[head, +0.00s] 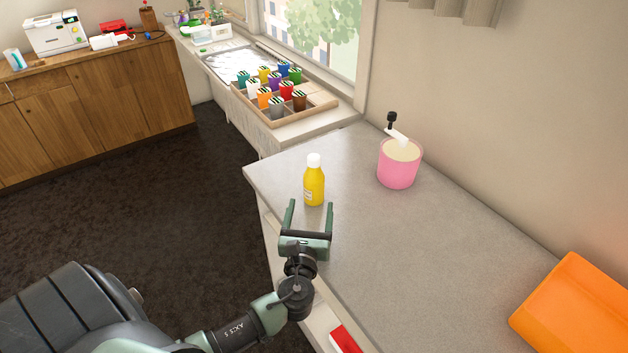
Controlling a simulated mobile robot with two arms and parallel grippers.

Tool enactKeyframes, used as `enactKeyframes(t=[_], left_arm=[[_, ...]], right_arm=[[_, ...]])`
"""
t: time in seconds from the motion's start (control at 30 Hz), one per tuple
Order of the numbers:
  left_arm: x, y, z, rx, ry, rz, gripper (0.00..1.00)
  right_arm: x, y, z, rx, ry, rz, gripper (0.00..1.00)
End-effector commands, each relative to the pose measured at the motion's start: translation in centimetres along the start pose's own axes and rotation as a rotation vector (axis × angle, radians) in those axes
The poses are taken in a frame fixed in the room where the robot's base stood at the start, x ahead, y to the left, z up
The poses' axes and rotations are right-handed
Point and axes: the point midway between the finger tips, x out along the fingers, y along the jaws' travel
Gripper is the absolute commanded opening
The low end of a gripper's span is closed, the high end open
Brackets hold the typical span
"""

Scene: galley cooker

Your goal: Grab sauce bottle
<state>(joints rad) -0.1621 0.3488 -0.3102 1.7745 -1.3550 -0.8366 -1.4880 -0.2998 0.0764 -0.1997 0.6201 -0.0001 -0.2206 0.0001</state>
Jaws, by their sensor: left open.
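My right gripper is not in the view.
A pink pot (398,168) with a white-and-black handled utensil stands to the right of the bottle. An orange object (578,312) lies at the right. A wooden tray (322,106) of colourful cups is farther back. The counter's middle is clear.

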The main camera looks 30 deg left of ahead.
Motion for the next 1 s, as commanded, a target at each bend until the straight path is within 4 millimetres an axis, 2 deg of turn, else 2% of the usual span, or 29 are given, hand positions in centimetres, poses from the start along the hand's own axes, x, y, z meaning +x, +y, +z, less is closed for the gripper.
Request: enactKeyframes(t=[0.03,0.27,0.5,0.63,0.83,1.0], left_arm=[[0.7,0.0,0.2,0.0,-0.001,0.001,0.75],[2.4,0.0,0.1,-0.003,0.0,0.002,0.75],[5.9,0.0,0.1,-0.003,0.0,0.002,0.75],[6.6,0.1,0.0,-0.004,0.001,0.002,0.75],[6.6,0.1,-0.1,-0.005,0.002,0.002,0.75],[6.6,0.1,-0.1,-0.005,0.002,0.002,0.27]], right_arm=[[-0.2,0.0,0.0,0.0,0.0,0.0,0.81],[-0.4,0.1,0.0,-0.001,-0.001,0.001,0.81],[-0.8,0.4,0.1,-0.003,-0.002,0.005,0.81],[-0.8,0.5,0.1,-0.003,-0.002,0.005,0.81],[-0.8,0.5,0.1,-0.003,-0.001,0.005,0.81],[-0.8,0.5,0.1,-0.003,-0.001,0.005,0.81]])
